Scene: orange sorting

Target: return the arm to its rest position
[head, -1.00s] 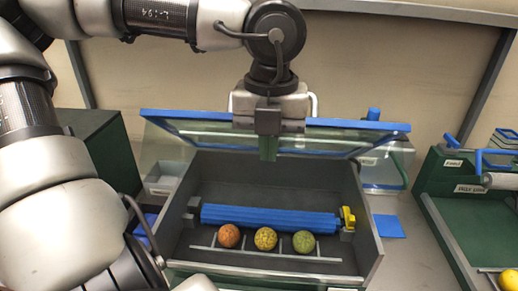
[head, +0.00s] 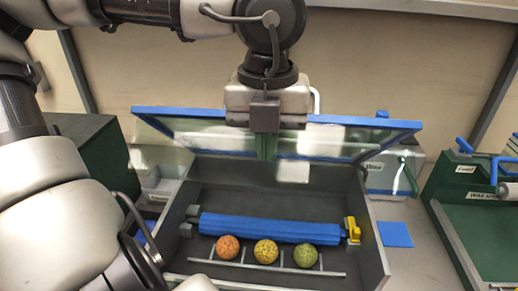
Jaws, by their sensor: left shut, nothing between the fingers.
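My left gripper (head: 266,146) hangs from the left arm in front of the blue-rimmed clear lid. It is shut, with nothing held, and points down above the grey box (head: 372,232). The raised lid (head: 205,131) tilts over the back of the box. An orange ball (head: 228,247), a yellow ball (head: 265,251) and a green ball (head: 306,255) sit in a row at the front of the box, below the gripper and apart from it. My right gripper is not in view.
A blue roller (head: 270,228) with a yellow end piece (head: 352,229) lies across the box. A green tray (head: 492,240) stands at the right and a dark green box (head: 92,165) at the left. A blue pad (head: 394,234) lies beside the grey box.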

